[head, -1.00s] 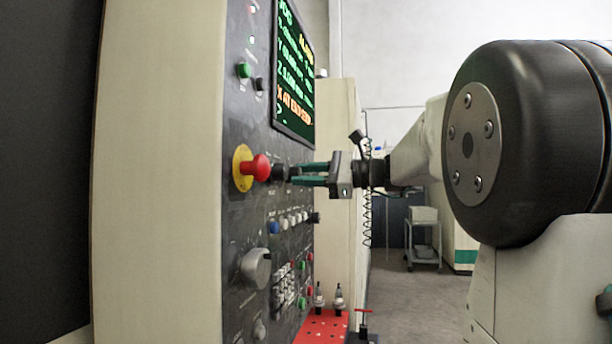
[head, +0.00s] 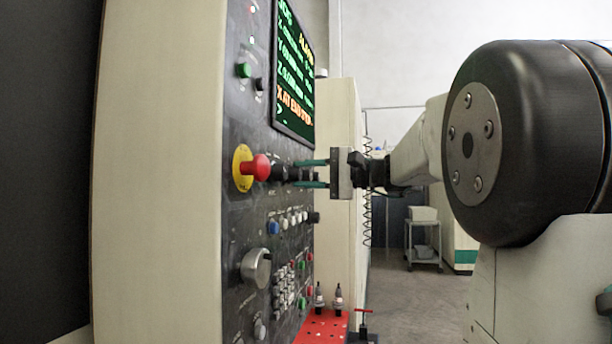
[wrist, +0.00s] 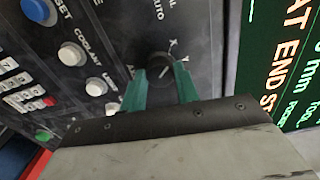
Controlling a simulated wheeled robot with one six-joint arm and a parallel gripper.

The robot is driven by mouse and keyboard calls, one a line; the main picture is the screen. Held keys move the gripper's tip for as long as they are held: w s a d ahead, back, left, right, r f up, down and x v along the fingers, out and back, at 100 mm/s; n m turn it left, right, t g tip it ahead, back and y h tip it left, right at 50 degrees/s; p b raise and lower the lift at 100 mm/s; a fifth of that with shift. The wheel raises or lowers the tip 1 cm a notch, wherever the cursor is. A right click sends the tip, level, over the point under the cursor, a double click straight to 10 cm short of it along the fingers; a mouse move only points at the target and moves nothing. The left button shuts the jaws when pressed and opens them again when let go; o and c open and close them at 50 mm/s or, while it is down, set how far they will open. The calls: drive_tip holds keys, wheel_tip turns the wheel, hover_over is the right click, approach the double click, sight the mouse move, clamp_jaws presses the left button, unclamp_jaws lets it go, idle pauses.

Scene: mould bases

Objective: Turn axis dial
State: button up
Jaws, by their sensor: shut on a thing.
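The axis dial is a round black knob on the dark control panel. In the wrist view the dial (wrist: 160,64) sits between the two green fingers of my gripper (wrist: 160,72), with a small X label just above it. Its pale pointer mark is partly visible, but its exact setting is hard to read. In the head view my gripper (head: 300,174) faces the panel, one finger above the other, shut on the dial (head: 308,174). The fingers partly hide the dial in both views.
A red emergency stop (head: 256,167) on a yellow ring stands left of my gripper. The screen (head: 293,75) above shows an X end-stop message. White and blue buttons (head: 274,227) and a silver knob (head: 256,268) lie below. A red plate (head: 322,326) holds tool holders.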

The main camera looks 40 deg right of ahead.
drive_tip(key=shift+n, duration=0.3)
idle(0.4)
drive_tip(key=o, duration=1)
drive_tip(key=shift+v, duration=3.95)
